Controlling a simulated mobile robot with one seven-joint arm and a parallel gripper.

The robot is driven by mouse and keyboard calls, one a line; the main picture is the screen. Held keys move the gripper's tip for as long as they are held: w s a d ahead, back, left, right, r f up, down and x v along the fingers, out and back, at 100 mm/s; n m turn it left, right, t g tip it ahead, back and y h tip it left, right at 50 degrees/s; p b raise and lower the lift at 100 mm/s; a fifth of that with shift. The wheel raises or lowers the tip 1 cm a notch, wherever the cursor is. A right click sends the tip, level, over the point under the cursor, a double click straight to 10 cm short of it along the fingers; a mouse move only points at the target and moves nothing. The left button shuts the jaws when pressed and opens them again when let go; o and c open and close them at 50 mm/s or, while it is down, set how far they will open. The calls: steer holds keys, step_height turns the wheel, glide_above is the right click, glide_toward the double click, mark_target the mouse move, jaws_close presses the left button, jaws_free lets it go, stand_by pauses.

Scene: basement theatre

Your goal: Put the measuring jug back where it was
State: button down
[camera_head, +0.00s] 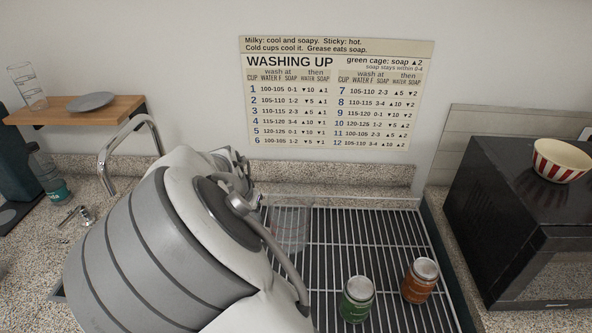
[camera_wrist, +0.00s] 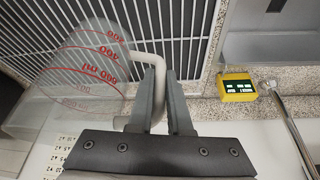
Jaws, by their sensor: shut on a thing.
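My gripper is shut on that handle. In the head view my arm hides the gripper and part of the jug; the clear jug body (camera_head: 289,229) shows over the left part of the wire drying rack (camera_head: 385,240). I cannot tell whether the jug's base touches the rack.
A wooden shelf (camera_head: 80,109) holds a clear marked glass (camera_head: 27,87) and a grey plate (camera_head: 91,101). A black microwave (camera_head: 515,215) carries a striped bowl (camera_head: 561,160). The wrist view shows a yellow device (camera_wrist: 237,88).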

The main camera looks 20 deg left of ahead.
steer(key=shift+w+a+f+p, duration=0.15)
steer(key=shift+w+a+f, duration=0.3)
steer(key=shift+f, duration=0.6)
steer(key=shift+w+a+f+p, duration=0.2)
steer(key=shift+a+f, duration=0.4)
steer(key=shift+f, duration=0.4)
steer(key=shift+w+a+f+p, duration=0.15)
steer(key=shift+w+a+f, duration=0.3)
steer(key=shift+f, duration=0.6)
steer(key=shift+s+a+f, duration=0.1)
steer(key=shift+s, duration=0.05)
steer(key=c, duration=0.8)
jaws_free()
steer(key=shift+c, duration=0.2)
